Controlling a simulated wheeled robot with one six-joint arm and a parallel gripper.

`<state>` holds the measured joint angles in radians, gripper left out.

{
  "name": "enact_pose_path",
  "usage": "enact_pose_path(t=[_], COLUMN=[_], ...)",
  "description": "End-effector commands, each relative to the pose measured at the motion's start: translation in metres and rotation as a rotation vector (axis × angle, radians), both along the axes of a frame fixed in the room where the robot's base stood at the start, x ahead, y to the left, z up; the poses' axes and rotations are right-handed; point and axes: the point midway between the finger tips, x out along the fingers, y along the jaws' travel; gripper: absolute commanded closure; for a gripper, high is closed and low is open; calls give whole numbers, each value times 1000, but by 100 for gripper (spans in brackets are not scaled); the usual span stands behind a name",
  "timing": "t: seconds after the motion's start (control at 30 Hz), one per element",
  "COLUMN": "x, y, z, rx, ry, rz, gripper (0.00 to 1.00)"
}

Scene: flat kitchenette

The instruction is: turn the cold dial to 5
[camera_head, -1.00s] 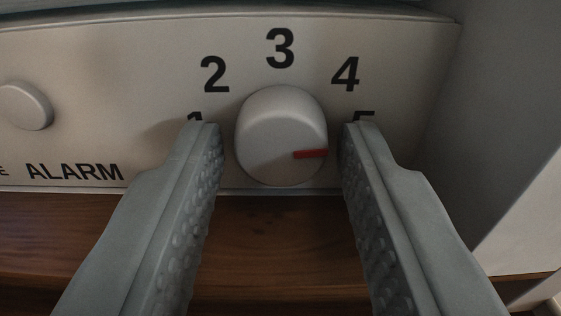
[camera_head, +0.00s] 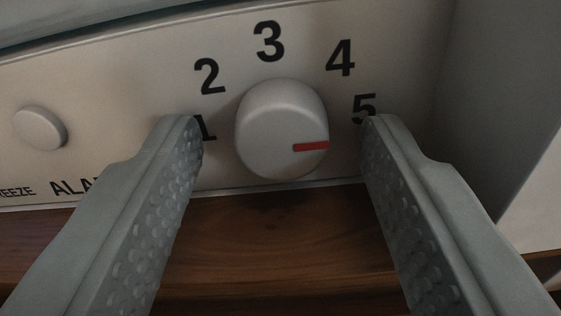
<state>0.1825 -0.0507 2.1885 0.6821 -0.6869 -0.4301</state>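The cold dial (camera_head: 278,128) is a round off-white knob on a pale panel, with numbers 1 to 5 printed in an arc around it. My gripper (camera_head: 283,125) is open. One finger is on each side of the dial, with a clear gap to it on both sides. The left fingertip partly covers the 1, and the right fingertip is just below the 5.
A round button (camera_head: 40,128) sits on the panel (camera_head: 130,90) to the left, above partly hidden lettering. A brown wooden surface (camera_head: 270,235) lies below the panel. A grey wall (camera_head: 500,95) stands close on the right.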

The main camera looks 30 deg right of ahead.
Motion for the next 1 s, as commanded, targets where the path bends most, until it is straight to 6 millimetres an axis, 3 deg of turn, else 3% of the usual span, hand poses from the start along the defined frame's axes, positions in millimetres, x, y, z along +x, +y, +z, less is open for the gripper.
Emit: enact_pose_path(t=[0.27,0.43,1.0], x=[-1,-12,-93], y=[1,9,64], z=[0,1,0], rx=[0,-1,0], ry=[0,-1,0], rz=[0,1,3], gripper=[50,50,50])
